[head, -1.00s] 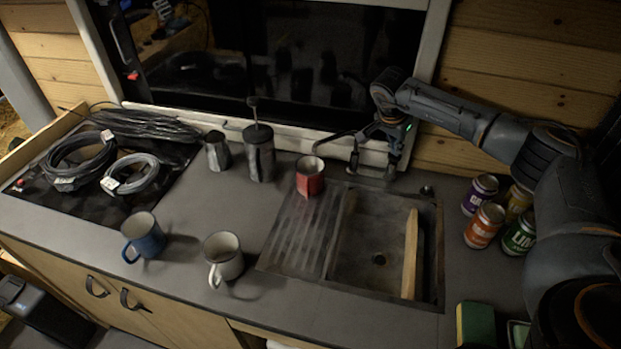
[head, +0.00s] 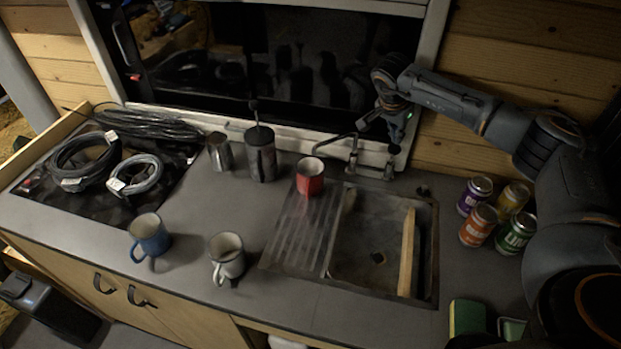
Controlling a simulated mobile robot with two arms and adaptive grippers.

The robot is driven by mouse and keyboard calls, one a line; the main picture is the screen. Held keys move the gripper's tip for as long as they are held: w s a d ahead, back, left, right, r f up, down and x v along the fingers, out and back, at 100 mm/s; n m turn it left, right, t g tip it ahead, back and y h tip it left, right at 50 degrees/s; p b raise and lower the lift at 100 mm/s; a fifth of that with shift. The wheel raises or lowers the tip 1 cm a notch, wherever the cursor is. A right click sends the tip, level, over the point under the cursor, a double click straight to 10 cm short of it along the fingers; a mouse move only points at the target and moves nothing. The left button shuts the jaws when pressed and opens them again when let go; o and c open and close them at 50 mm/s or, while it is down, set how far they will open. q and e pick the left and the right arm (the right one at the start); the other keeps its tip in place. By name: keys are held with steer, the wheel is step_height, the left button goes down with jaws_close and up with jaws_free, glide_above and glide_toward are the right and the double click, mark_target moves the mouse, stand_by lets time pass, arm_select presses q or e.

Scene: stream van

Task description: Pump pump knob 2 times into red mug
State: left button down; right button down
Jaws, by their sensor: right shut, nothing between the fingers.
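The red mug (head: 310,178) stands upright on the ribbed drainboard, left of the sink basin. The metal tap (head: 352,155) rises behind the sink, and its spout reaches left toward a spot above the mug. I cannot clearly make out the pump knob; it may be hidden near my right gripper. My right gripper (head: 396,146) is shut and empty, pointing down by the right side of the tap, behind the sink. I cannot tell whether it touches the tap. My left gripper is not in view.
The sink (head: 433,250) holds a wooden strip. Several cans (head: 477,226) stand right of it. A blue mug (head: 149,236), a white mug (head: 227,257), a metal jug (head: 219,152) and a French press (head: 261,155) stand left. Cable coils (head: 136,174) lie at far left.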

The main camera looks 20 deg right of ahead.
steer(key=shift+r, duration=0.1)
stand_by(0.3)
step_height(320, 180, up, 6)
steer(key=p, duration=0.4)
steer(key=shift+p, duration=0.4)
